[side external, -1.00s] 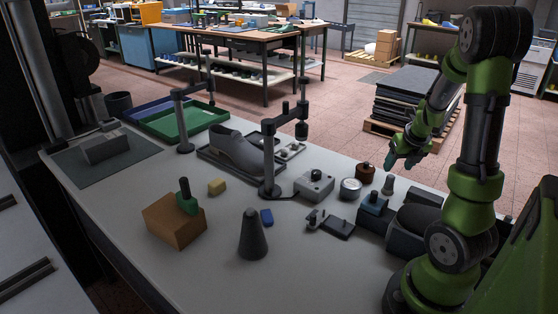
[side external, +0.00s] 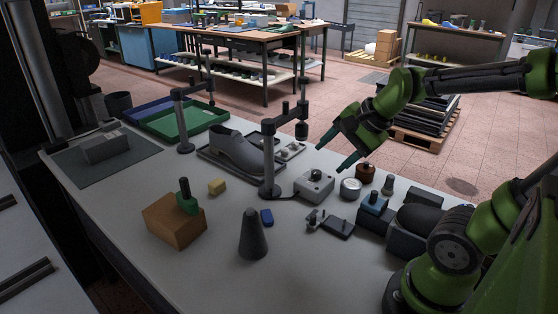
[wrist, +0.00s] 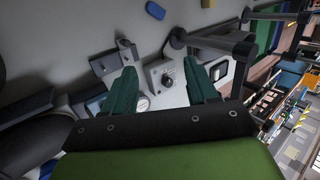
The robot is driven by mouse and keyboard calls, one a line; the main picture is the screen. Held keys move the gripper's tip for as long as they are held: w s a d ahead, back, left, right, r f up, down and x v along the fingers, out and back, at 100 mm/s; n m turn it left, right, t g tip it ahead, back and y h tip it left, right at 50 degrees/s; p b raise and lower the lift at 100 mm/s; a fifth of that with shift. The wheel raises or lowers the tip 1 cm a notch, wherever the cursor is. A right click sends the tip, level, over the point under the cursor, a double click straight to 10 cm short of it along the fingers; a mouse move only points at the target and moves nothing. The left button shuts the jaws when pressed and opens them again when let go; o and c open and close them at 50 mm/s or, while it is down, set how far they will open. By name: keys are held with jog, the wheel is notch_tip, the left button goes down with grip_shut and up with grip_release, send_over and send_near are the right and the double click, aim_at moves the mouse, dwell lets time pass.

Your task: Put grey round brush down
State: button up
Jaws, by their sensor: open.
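My gripper (side external: 335,157) is open and empty, in the air above the back edge of the bench. Its two green fingers also show in the wrist view (wrist: 160,78), spread apart over a grey box with a dark knob (wrist: 167,72). That box also stands on the bench in the side view (side external: 314,186). A small grey upright piece (side external: 387,187) stands right of a brown round pot (side external: 365,173); it may be the grey round brush, but I cannot tell for sure. A round tin with a pale top (side external: 350,188) sits beside the box and is partly hidden by a finger in the wrist view.
A post with an arm (side external: 268,165) rises left of the box. A blue-topped block (side external: 373,205), a grey cone (side external: 252,236) and a brown block (side external: 172,226) stand on the bench (side external: 320,275). The front middle is clear.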

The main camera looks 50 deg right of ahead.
jog(key=s+a+r+n, duration=0.1)
jog(key=s+a+n, duration=0.1)
jog(key=a+n, duration=0.2)
jog(key=s+a+r+n+y, duration=0.1)
jog(key=s+a+n, duration=0.1)
jog(key=a+n, duration=0.3)
jog(key=n, duration=0.4)
jog(key=shift+a+r+n, duration=0.25)
jog(key=shift+a+n, duration=0.05)
jog(key=shift+w, duration=0.1)
